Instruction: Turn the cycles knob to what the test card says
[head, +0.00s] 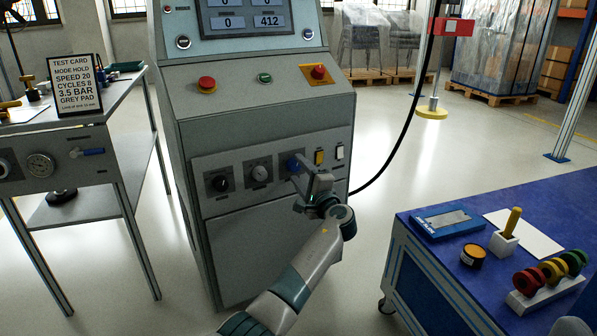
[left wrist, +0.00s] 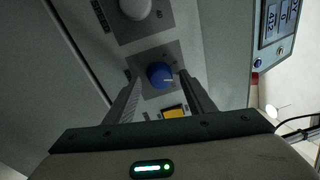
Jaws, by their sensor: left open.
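The test card (head: 76,84) stands on the left bench and reads mode hold, speed 20, cycles 8, 3.5 bar, grey pad. On the machine's lower panel sit a black knob (head: 220,183), a grey knob (head: 260,173) and a blue knob (head: 293,165); their labels are too small to read. My left gripper (head: 303,174) is open at the blue knob. In the left wrist view, the blue knob (left wrist: 160,75) shows between the two fingertips, with a gap on each side. The grey knob (left wrist: 135,7) is beyond it. My right gripper is not in view.
A yellow switch (head: 319,157) and a white switch (head: 340,152) are close right of the blue knob. Red buttons (head: 207,84) and (head: 319,72) are on the sloped panel above. A blue table (head: 410,222) with parts stands at right.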

